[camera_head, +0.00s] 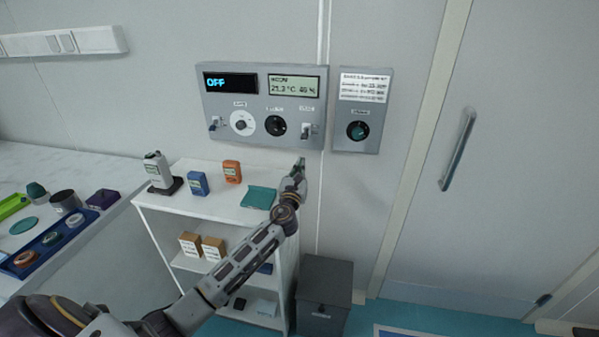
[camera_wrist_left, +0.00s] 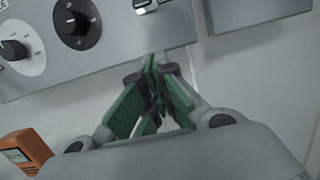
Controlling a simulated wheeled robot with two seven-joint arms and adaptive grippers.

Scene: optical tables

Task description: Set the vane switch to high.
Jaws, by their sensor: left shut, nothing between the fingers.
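A grey wall panel (camera_head: 262,140) carries a display reading OFF, a second small screen, two round knobs and a toggle switch at each end. The right toggle switch (camera_head: 306,131) and left toggle switch (camera_head: 216,124) have labels too blurred to read, so I cannot tell which is the vane switch. My left gripper (camera_head: 300,164) is shut and empty, just below the panel's lower edge under the right toggle. In the left wrist view its green fingertips (camera_wrist_left: 152,64) meet near that edge; the right toggle (camera_wrist_left: 143,5) is cut off at the top. My right gripper is not in view.
A smaller grey box (camera_head: 361,143) with a dark knob hangs to the right. Below stands a white shelf (camera_head: 222,207) with a bottle, blue and orange boxes and a teal item. A door with a handle (camera_head: 458,148) is at right.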

